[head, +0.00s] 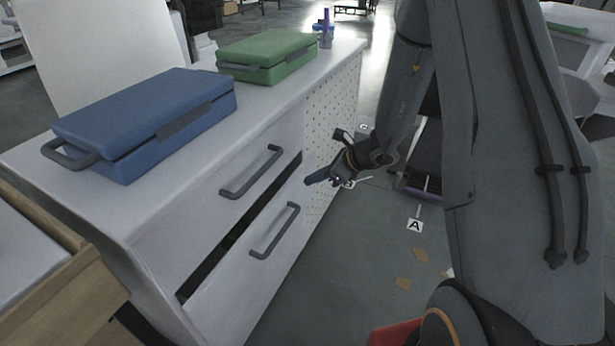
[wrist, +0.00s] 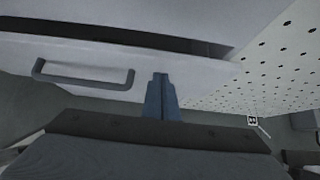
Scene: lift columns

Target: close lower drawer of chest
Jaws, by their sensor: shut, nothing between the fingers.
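The white chest (head: 140,235) stands at the left in the head view, with its upper drawer (head: 205,225) flush in the front. The lower drawer (head: 235,290) sticks out a little, with a dark gap along its top edge; its grey bar handle (head: 274,231) is on its front. My gripper (head: 309,182) is shut and empty near the right end of the lower drawer's front. In the wrist view, the blue fingertips (wrist: 160,82) are together just right of the lower handle (wrist: 85,82), over the drawer face. I cannot tell whether they touch it.
A blue case (head: 150,120) and a green case (head: 268,55) lie on the chest top. The chest's side is a perforated panel (head: 332,120). A wooden-edged drawer or tray (head: 70,290) stands at the lower left.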

